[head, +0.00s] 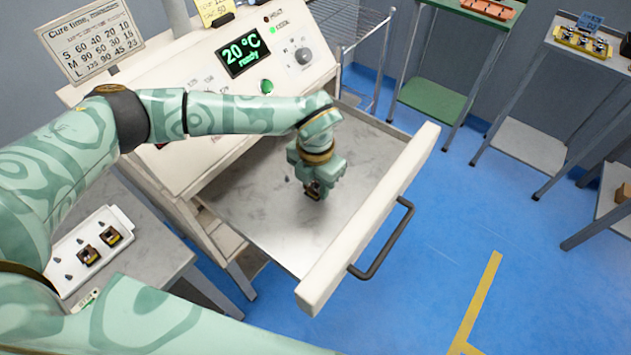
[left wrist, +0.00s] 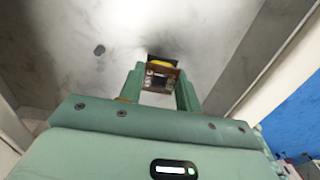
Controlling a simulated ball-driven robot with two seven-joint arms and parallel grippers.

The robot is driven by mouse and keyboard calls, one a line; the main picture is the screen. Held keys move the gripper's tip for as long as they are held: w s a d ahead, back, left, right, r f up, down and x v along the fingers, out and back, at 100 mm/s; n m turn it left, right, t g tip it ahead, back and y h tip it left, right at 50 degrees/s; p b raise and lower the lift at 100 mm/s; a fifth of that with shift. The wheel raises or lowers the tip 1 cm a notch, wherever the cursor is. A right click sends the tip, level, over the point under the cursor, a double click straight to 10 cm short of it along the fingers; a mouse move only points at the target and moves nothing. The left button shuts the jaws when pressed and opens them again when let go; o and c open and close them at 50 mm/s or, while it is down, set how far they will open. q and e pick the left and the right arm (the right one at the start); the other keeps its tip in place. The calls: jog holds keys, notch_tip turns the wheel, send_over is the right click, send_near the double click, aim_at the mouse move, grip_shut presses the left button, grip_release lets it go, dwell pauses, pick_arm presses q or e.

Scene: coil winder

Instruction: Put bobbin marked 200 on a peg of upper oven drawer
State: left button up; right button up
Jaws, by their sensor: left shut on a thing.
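My left gripper (head: 314,178) is over the open oven drawer (head: 250,195), fingers pointing down. It is shut on a bobbin (head: 313,191), a small dark brown and copper piece with a yellow part. The bobbin also shows between the fingertips in the left wrist view (left wrist: 161,76). Its marking cannot be read. A dark peg (left wrist: 99,49) stands on the drawer floor, left of the bobbin in the wrist view and apart from it. Whether the bobbin touches a peg or the floor cannot be told. My right gripper is not in view.
The drawer's white front (head: 375,215) has a dark handle (head: 385,240). The oven panel (head: 243,52) reads 20 °C ready. A white pegged tray (head: 68,265) at the left holds two bobbins (head: 88,255). Blue floor is clear at right; tables stand beyond.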

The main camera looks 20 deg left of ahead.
pick_arm(q)
jog(key=shift+f, duration=0.2)
jog(key=shift+f+b, duration=0.5)
jog(key=shift+f, duration=0.4)
jog(key=o, duration=1)
jog(key=shift+o, duration=0.2)
notch_tip(320, 180, up, 16)
jog(key=p, duration=0.2)
jog(key=shift+r+p, duration=0.2)
jog(key=shift+p, duration=0.2)
